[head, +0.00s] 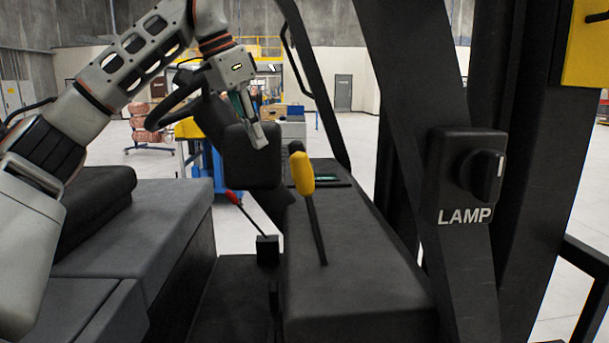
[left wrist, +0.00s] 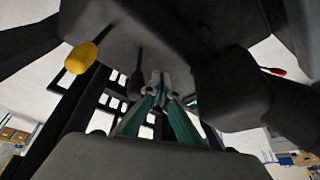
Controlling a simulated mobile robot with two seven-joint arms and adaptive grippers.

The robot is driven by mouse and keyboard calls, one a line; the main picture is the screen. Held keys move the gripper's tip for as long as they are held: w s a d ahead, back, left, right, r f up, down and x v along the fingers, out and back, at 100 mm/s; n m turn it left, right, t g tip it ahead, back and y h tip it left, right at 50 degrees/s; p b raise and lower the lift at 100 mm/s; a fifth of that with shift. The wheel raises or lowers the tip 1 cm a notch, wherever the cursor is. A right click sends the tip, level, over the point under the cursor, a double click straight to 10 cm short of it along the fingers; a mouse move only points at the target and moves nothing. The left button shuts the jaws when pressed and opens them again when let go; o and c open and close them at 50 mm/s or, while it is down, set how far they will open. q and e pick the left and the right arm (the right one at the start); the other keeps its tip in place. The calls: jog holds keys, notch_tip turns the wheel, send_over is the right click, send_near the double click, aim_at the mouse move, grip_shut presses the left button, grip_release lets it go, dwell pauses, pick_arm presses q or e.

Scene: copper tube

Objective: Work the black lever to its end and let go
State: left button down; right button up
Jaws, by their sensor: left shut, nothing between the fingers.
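The black lever's knob (head: 296,147) shows in the head view just behind the yellow-knobbed lever (head: 303,175), which hides most of it. In the left wrist view the black lever (left wrist: 137,84) hangs just left of my fingertips, and the yellow knob (left wrist: 80,58) is farther left. My left gripper (head: 259,136) is shut and empty, pointing down, left of the black knob in the head view. Its closed fingers also show in the left wrist view (left wrist: 156,84). I cannot tell whether they touch the lever. My right gripper is in neither view.
A red-knobbed lever (head: 233,197) stands lower left of the dark console (head: 345,260). A steering wheel (head: 175,103) is beyond my left arm. A black post with a LAMP knob (head: 482,175) stands at the right. A grey seat block (head: 150,230) is at the left.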

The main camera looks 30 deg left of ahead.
pick_arm(q)
jog(key=shift+r+p, duration=0.35)
jog(key=shift+r, duration=1.7)
jog(key=shift+s, duration=0.1)
